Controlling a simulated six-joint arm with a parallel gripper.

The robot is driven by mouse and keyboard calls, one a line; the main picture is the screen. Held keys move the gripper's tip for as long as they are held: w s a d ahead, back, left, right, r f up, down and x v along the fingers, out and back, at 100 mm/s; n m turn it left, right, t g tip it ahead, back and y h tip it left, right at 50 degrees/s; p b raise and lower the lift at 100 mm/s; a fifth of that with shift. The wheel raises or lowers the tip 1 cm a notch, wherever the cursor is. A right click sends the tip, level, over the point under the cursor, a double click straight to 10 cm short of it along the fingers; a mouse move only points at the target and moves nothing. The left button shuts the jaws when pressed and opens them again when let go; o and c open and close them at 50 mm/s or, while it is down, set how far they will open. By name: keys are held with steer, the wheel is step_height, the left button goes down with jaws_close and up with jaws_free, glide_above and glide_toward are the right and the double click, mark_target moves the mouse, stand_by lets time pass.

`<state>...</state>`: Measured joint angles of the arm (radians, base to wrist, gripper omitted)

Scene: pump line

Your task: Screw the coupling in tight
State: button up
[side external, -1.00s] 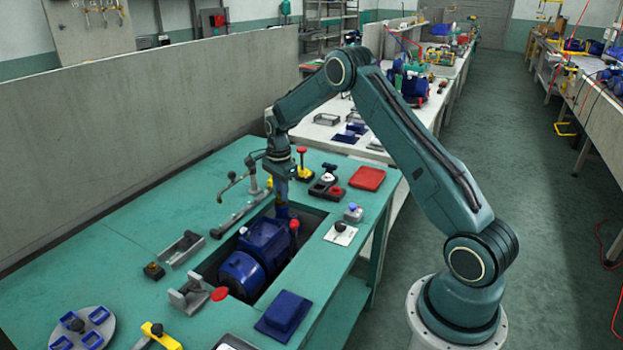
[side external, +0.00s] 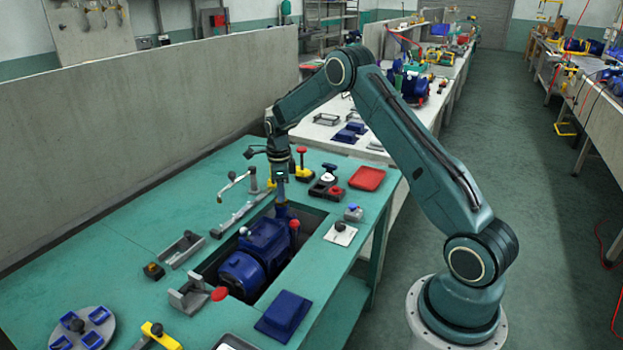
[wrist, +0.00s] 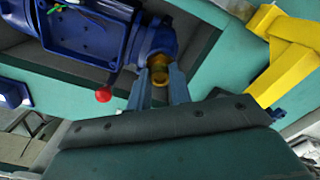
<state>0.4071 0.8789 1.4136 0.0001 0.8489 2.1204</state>
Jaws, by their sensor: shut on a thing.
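The blue pump (side external: 262,243) lies in the recess of the green bench; its body (wrist: 90,25) fills the upper left of the wrist view. A brass-yellow coupling (wrist: 160,74) sits at the round blue port (wrist: 154,38) on the pump's end. My gripper (wrist: 160,88) is shut on the coupling, one finger on each side. In the side view my gripper (side external: 282,205) points down at the far end of the pump, and the coupling is too small to make out there. How deep its thread sits in the port is hidden.
A red-knobbed lever (wrist: 103,94) stands close beside the pump. A yellow part (wrist: 290,55) lies to the right in the wrist view. A red tray (side external: 367,178), a blue block (side external: 284,314) and metal brackets (side external: 183,248) surround the recess.

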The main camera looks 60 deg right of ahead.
stand_by(0.4)
steer(key=shift+m, duration=3.5)
steer(key=o, duration=0.6)
steer(key=shift+o, duration=0.2)
steer(key=shift+r, duration=0.1)
steer(key=shift+r, duration=2.15)
